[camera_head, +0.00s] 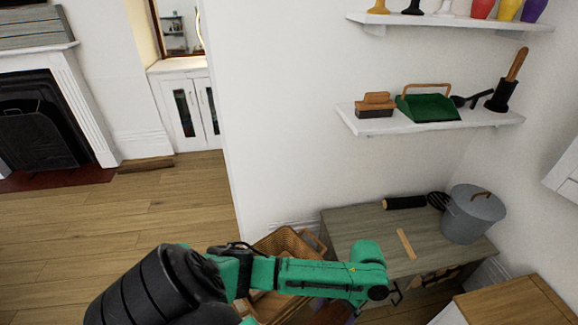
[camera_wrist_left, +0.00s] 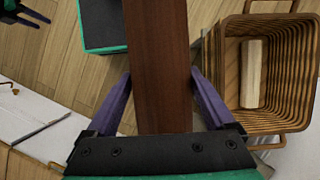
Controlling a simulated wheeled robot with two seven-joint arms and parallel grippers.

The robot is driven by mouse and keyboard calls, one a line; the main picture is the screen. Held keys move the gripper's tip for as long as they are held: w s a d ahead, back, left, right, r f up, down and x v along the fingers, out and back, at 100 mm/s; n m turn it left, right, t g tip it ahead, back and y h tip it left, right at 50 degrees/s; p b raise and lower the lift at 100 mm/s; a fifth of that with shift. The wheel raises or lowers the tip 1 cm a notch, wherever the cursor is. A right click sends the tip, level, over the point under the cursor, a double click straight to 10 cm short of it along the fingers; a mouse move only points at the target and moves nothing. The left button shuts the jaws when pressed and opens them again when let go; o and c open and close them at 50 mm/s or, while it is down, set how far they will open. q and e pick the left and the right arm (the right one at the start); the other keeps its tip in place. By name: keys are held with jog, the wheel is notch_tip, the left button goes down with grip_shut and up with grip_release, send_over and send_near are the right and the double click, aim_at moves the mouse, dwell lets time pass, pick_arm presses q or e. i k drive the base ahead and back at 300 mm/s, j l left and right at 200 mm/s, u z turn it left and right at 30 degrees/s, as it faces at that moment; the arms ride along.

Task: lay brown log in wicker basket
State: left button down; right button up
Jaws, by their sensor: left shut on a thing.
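The brown log (camera_wrist_left: 158,70) is a long, dark reddish-brown bar, seen in the left wrist view. My left gripper (camera_wrist_left: 161,90) is shut on it, with one purple finger on each side. The wicker basket (camera_wrist_left: 297,50) is to the right of the log in that view, apart from it, with its open top showing. In the head view the basket (camera_head: 285,240) stands on the floor beside the grey cabinet, partly hidden behind my left arm. My right gripper (camera_wrist_left: 28,17) shows small at the top left of the left wrist view, its dark fingers apart and empty.
A pale log (camera_wrist_left: 250,75) lies inside the basket. The grey cabinet (camera_head: 350,222) to its right carries a metal bucket (camera_head: 472,215) and small tools. A wall shelf (camera_head: 440,127) holds a brush and a green dustpan. Wooden floor (camera_head: 150,220) is open at the left.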

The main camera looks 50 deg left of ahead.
aim_at(287, 296)
jog(key=j+z, duration=0.2)
jog(key=z, duration=0.25)
jog(key=k+j+z, duration=0.1)
jog(key=z, duration=0.35)
jog(key=k+j+z, duration=0.1)
jog(key=z, duration=0.35)
jog(key=k+j+z, duration=0.1)
jog(key=z, duration=0.35)
jog(key=k+j+z, duration=0.1)
jog(key=z, duration=0.3)
jog(key=k+j, duration=0.2)
jog(key=k, duration=0.4)
jog(key=k+j, duration=0.15)
jog(key=k, duration=0.45)
jog(key=k+j, duration=0.2)
jog(key=k, duration=0.4)
jog(key=k+j, duration=0.15)
jog(key=k, duration=0.4)
jog(key=i+j, duration=0.6)
